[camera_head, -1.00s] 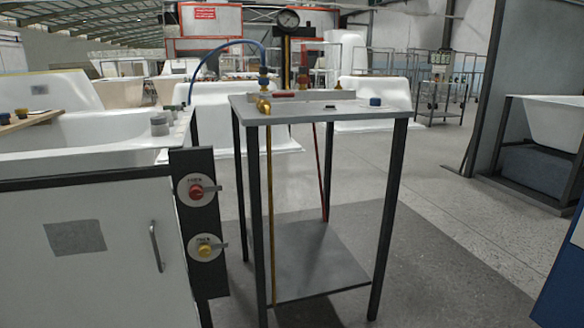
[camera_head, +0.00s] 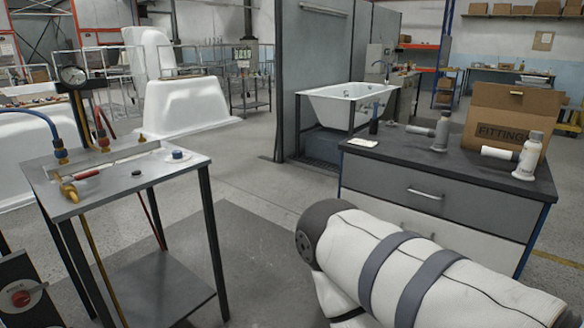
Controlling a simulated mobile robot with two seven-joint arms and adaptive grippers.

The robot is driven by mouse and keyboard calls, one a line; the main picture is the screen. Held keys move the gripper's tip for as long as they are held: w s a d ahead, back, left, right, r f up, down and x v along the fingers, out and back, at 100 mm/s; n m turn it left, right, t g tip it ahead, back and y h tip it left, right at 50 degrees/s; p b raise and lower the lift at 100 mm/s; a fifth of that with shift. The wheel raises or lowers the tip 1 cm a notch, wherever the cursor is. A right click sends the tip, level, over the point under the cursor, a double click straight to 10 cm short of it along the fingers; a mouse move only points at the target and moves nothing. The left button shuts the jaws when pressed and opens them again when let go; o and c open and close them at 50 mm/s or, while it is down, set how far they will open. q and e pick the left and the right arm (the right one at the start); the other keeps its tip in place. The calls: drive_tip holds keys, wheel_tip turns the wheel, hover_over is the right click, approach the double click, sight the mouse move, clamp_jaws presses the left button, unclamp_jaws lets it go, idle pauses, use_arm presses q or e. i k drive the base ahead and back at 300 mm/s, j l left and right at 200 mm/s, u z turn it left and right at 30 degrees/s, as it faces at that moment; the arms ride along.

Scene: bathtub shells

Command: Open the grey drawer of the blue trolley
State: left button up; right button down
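The blue trolley (camera_head: 530,242) stands at the right with a dark top. Its grey drawer (camera_head: 390,187) is at the upper front and looks shut, with a bar handle (camera_head: 426,194) in the middle. A white drawer front (camera_head: 455,230) lies below it, partly hidden by my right arm, which crosses the lower right of the picture in front of the trolley. Neither gripper shows in the view, so I cannot see how they stand to the handle.
On the trolley top are a cardboard box (camera_head: 508,112), grey-white bottles (camera_head: 527,158) and a white card (camera_head: 362,142). A grey metal table (camera_head: 110,187) with gauge and pipes stands at the left. Open floor lies between it and the trolley.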

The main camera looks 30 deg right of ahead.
sight(504, 214)
drive_tip(key=z, duration=1.95)
